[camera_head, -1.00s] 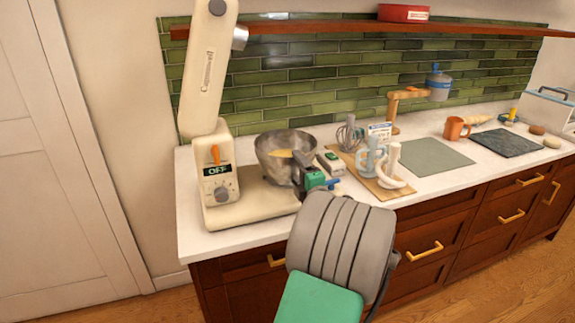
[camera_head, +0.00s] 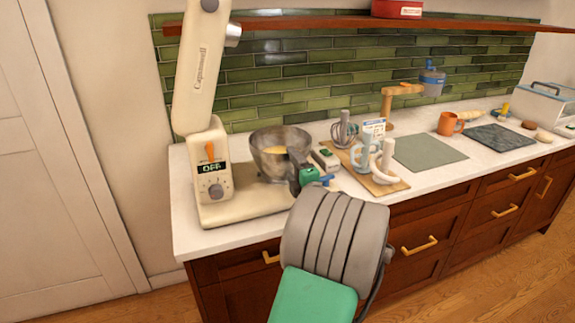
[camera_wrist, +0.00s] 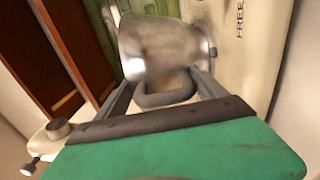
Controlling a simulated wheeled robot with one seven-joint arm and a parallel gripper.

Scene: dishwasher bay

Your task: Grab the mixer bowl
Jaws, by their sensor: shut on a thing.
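The mixer bowl (camera_head: 270,152) is a grey metal bowl with yellow contents. In the head view it is beside the cream stand mixer (camera_head: 213,180), whose head is tilted up. In the wrist view the bowl (camera_wrist: 158,48) lies just beyond my fingers, with its dark handle (camera_wrist: 166,92) between them. My gripper (camera_wrist: 170,88) is shut on the bowl's handle. In the head view my gripper (camera_head: 298,174) is at the bowl's right side, partly hidden by my arm. I cannot tell whether the bowl touches the mixer base.
A wooden board (camera_head: 392,186) with mugs and a whisk is right of the bowl. A grey mat (camera_head: 428,153), an orange mug (camera_head: 450,123) and a dark slab (camera_head: 502,138) lie farther right. A wooden shelf (camera_head: 340,27) runs above.

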